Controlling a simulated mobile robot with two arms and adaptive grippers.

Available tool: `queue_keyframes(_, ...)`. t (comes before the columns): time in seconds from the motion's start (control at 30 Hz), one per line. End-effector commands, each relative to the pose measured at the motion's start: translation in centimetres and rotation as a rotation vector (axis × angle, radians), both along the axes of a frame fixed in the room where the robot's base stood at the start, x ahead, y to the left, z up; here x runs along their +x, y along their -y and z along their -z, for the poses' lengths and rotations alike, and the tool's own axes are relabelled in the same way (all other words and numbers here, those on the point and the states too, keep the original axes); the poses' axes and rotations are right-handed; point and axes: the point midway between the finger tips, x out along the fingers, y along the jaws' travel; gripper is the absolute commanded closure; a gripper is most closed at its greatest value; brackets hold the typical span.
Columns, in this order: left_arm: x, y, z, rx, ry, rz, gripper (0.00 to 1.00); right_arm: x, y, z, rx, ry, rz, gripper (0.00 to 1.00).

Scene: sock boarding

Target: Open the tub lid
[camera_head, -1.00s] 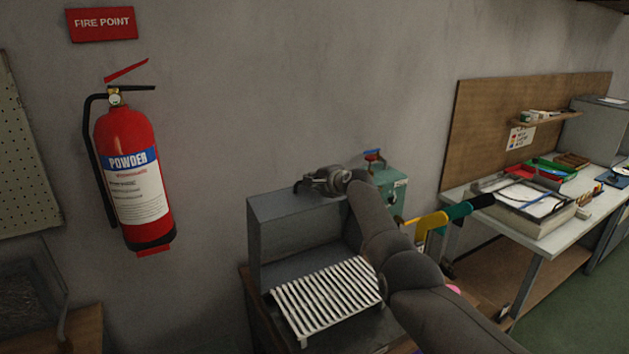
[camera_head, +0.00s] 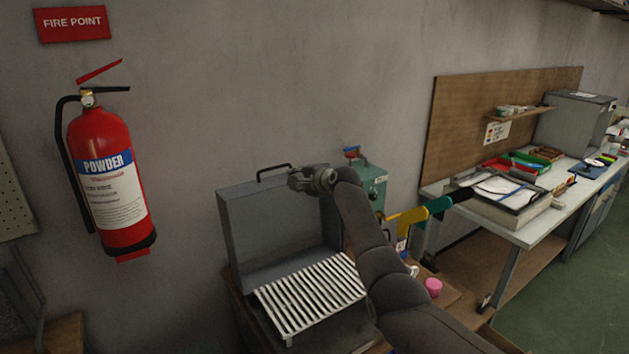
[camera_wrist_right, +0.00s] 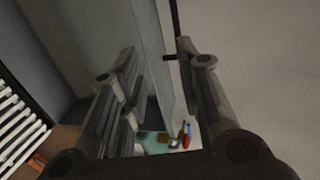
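The tub is a grey metal box with a white slatted rack (camera_head: 310,296) across its top. Its grey lid (camera_head: 265,235) stands raised at the back, near the wall, with a dark handle (camera_head: 272,170) on its upper edge. My right gripper (camera_head: 300,180) is at the lid's top right corner, right of the handle. In the right wrist view the fingers of my right gripper (camera_wrist_right: 160,95) are apart, with the lid's edge (camera_wrist_right: 150,45) between them. I cannot tell whether they touch it. The forearm hides part of the tub's right side. My left gripper is not in view.
A teal box (camera_head: 373,185) stands behind my right arm. A pink item (camera_head: 433,287) lies on the wooden bench to its right. A fire extinguisher (camera_head: 108,185) hangs on the wall at left. A workbench (camera_head: 535,228) with trays is at right.

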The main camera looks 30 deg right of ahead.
Motion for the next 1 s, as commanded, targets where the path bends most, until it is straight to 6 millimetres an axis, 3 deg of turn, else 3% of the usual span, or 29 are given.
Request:
queue_keyframes(0.7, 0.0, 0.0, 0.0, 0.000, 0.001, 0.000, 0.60, -7.2, 0.2, -2.6, -0.002, -0.001, -0.001, 0.69)
queue_keyframes(1.0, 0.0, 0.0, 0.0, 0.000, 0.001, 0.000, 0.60, -8.7, 0.2, -3.1, -0.002, -0.001, -0.001, 0.69)
